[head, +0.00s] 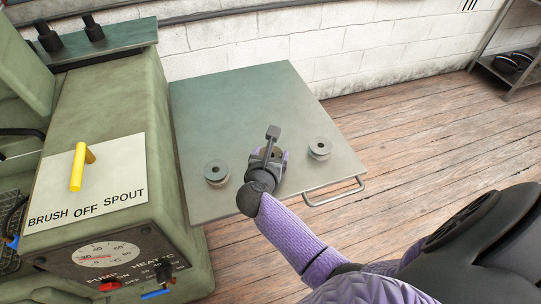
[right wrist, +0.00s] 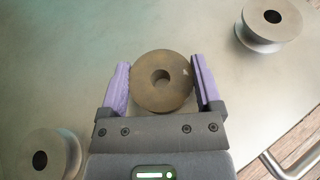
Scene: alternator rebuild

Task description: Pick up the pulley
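A brownish-grey round pulley (right wrist: 163,82) with a centre hole lies between the two purple fingers of my right gripper (right wrist: 161,84) in the right wrist view. The fingers are spread on either side of it, close to its rim; firm contact cannot be made out. In the head view my right gripper (head: 268,158) is low over the metal table and mostly hides this pulley. Two lighter grey, spool-shaped parts stand on either side: one to the left (head: 216,172) and one to the right (head: 319,148). My left gripper is not in view.
The grey metal table (head: 240,95) is bare toward the back. A bar handle (head: 335,193) sticks out at its front edge. A green machine (head: 170,190) with a yellow handle (head: 78,165) borders the table on the left. A shelf (head: 500,70) stands far right.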

